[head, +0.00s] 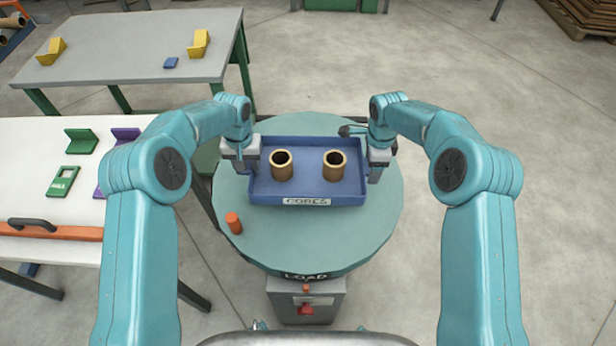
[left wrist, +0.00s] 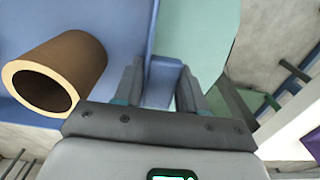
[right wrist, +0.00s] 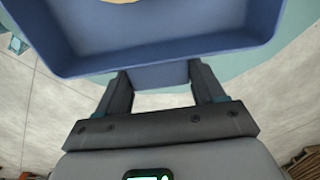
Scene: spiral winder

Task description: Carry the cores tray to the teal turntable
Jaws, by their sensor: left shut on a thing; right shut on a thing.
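The blue cores tray (head: 308,187), labelled CORES at the front, is over the teal turntable (head: 305,236). I cannot tell whether it rests on the surface or hangs just above it. Two brown tube cores stand upright in it, a left one (head: 282,166) and a right one (head: 335,165). My left gripper (head: 249,168) is shut on the tray's left side; the left wrist view shows the fingers (left wrist: 160,85) around a blue tab. My right gripper (head: 374,172) is shut on the right side; its fingers (right wrist: 160,80) also clasp a blue tab.
An orange cylinder (head: 234,222) stands on the turntable at front left. A grey box with a red knob (head: 305,308) sits below the LOAD label. A white table (head: 40,160) with green and purple pieces is at left, and a grey table (head: 130,45) behind it.

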